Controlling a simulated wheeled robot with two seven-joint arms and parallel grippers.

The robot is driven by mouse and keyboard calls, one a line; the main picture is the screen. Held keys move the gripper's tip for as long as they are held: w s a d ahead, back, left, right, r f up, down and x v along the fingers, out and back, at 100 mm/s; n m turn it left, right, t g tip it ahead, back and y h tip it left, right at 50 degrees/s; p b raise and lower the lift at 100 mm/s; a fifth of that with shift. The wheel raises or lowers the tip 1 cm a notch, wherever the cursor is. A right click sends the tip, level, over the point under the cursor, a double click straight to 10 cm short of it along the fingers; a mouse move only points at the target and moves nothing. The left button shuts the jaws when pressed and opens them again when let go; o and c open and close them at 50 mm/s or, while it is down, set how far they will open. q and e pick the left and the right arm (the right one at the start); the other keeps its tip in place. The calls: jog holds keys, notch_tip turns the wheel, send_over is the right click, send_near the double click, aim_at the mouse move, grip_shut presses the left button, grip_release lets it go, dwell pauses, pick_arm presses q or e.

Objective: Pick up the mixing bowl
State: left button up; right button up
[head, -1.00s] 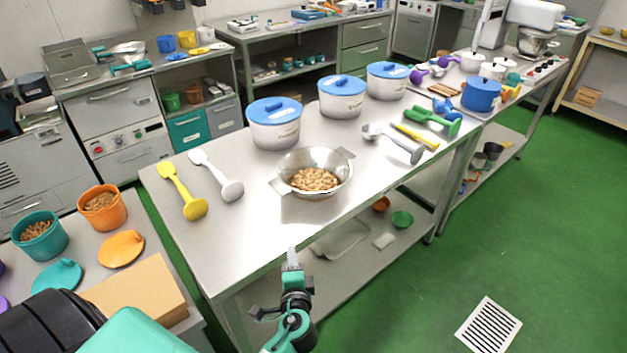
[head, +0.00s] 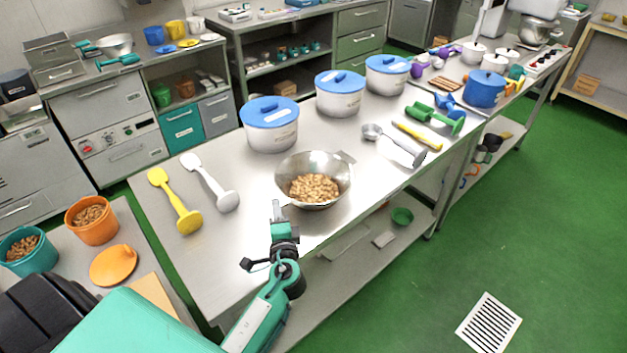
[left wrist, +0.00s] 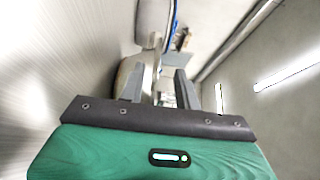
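The metal mixing bowl (head: 335,168), holding brown nuts (head: 314,187), stands upright on the steel table near its front edge. My right gripper is not in view.
Three white pots with blue lids (head: 270,124) stand behind the bowl. A yellow paddle (head: 175,200) and a white paddle (head: 210,182) lie left; a metal ladle (head: 395,145) lies right. The steel table (head: 245,245) is bare at front left.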

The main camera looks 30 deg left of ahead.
aim_at(274, 196)
pick_arm(q)
jog(key=shift+w+a, duration=0.4)
jog(key=shift+w, duration=0.1)
jog(key=shift+w+a, duration=0.15)
jog(key=shift+w, duration=0.05)
jog(key=shift+w+a+r+p, duration=0.1)
jog(key=shift+w+a+p, duration=0.4)
jog(key=shift+p, duration=0.1)
jog(key=p+x, duration=0.1)
jog(key=x, duration=0.2)
jog(key=shift+w+a, duration=0.1)
jog(key=shift+w+a+f, duration=0.2)
jog(key=shift+f, duration=0.1)
grip_shut()
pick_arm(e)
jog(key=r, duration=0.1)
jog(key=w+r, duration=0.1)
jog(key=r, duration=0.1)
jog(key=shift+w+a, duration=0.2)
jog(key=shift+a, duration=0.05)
